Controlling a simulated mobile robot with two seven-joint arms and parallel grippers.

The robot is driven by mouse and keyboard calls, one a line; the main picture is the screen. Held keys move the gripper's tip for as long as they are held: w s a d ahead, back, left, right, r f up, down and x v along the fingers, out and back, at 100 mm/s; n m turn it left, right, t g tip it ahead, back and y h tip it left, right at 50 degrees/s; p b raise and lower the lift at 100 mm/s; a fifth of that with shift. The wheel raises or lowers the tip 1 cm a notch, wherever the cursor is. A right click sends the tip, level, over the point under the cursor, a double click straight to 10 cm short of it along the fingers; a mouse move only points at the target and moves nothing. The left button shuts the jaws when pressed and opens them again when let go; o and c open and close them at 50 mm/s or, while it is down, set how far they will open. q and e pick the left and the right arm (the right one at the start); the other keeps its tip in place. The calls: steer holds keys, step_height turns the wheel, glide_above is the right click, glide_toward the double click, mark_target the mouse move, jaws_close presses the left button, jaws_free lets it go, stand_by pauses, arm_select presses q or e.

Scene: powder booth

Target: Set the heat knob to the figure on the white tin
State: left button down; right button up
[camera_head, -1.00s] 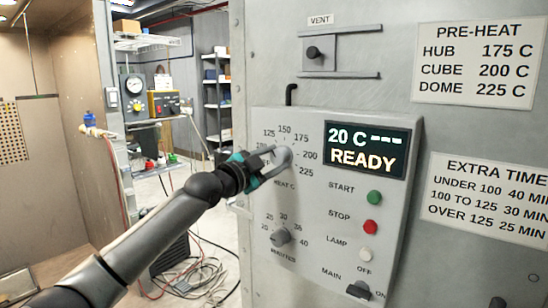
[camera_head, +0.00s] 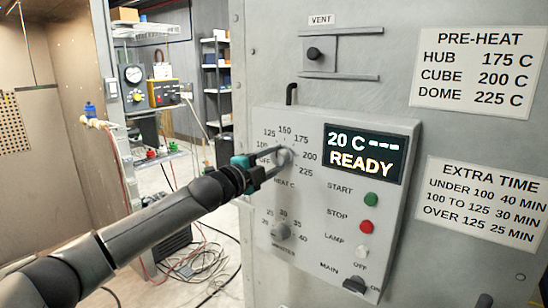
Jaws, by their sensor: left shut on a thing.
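The heat knob (camera_head: 285,157) is the upper grey dial on the control panel, labelled HEAT C. Its scale reads OFF and 100 to 225. My left gripper (camera_head: 279,159), reaching in from the left, is shut on it with thin grey fingers on either side. The fingers cover part of the knob, so I cannot tell which figure it points to. The display (camera_head: 365,153) reads 20 C, dashes and READY. I see no white tin. My right gripper is out of view.
Below are the minutes knob (camera_head: 281,231), green start button (camera_head: 371,199), red stop button (camera_head: 366,227), and main switch (camera_head: 355,285). A pre-heat sign (camera_head: 478,68) and an extra time sign (camera_head: 483,203) hang at right. Cables lie on the floor at left.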

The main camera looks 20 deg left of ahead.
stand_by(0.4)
arm_select(q)
steer(key=shift+c, duration=1.3)
jaws_free()
steer(key=shift+s, duration=0.1)
steer(key=shift+s+a+f, duration=0.15)
steer(key=shift+s+a, duration=0.1)
steer(key=shift+s, duration=0.25)
steer(key=b+v, duration=0.5)
steer(key=v, duration=0.9)
